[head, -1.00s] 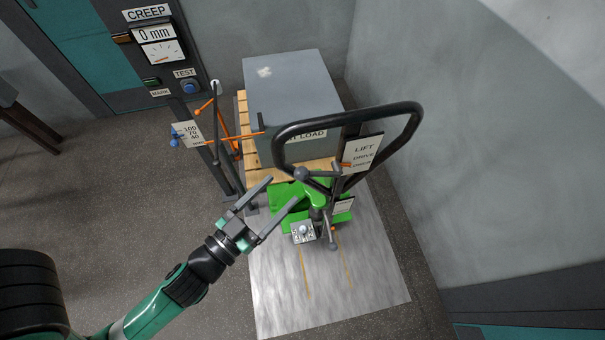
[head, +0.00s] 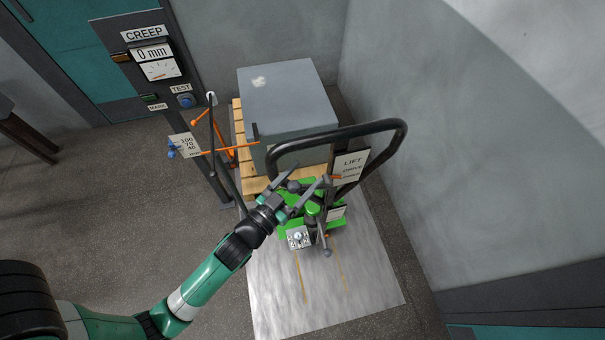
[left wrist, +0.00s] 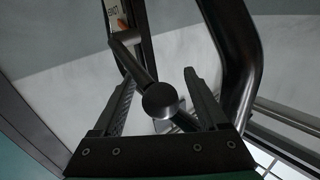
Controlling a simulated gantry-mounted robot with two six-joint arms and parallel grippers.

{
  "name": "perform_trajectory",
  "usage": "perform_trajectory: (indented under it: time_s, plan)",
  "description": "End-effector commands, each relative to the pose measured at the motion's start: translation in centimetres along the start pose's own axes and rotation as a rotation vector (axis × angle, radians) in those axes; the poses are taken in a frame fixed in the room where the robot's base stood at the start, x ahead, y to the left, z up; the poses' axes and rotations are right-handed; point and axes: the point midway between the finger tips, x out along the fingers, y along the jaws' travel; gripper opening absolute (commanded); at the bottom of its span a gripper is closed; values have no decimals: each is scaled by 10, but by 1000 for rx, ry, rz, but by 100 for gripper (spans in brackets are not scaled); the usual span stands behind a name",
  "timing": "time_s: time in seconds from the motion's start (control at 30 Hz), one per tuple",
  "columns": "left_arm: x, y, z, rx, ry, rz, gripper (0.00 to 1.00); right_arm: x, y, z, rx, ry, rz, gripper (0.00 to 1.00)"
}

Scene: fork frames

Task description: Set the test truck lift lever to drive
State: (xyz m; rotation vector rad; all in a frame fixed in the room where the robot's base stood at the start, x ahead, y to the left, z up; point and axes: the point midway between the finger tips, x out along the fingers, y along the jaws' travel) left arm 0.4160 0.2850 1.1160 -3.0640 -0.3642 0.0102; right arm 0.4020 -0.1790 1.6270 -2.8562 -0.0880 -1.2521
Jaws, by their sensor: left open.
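The green test truck (head: 338,223) stands on a pale floor plate, with a black looped handle (head: 398,143). A sign (head: 351,164) on the handle reads LIFT and DRIVE, with a lower word unclear. An orange pointer (head: 336,178) sits at the sign's left edge; I cannot tell which word it marks. My left gripper (head: 310,176) is open at the handle's base, in front of the lever. In the left wrist view the lever's round dark knob (left wrist: 160,100) lies between the open fingers, with its arm running up and left. My right gripper is not in view.
A grey load block (head: 288,95) rests on a wooden pallet (head: 240,130) behind the truck. A gauge post with a CREEP display (head: 158,52) and a blue TEST button (head: 186,101) stands at left. A wall closes the right side.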

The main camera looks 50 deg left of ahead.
Motion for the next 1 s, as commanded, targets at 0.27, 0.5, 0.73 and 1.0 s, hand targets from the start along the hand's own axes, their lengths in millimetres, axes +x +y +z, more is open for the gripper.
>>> perform_trajectory:
  time_s: [0.27,0.5,0.73,1.0]
  plan:
    - [0,0,0,0,0,0,65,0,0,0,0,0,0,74]
    - [0,0,0,1,0,0,22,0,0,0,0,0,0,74]
    - [0,0,0,2,-1,-1,0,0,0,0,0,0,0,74]
    - [0,0,1,4,-3,-1,0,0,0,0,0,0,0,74]
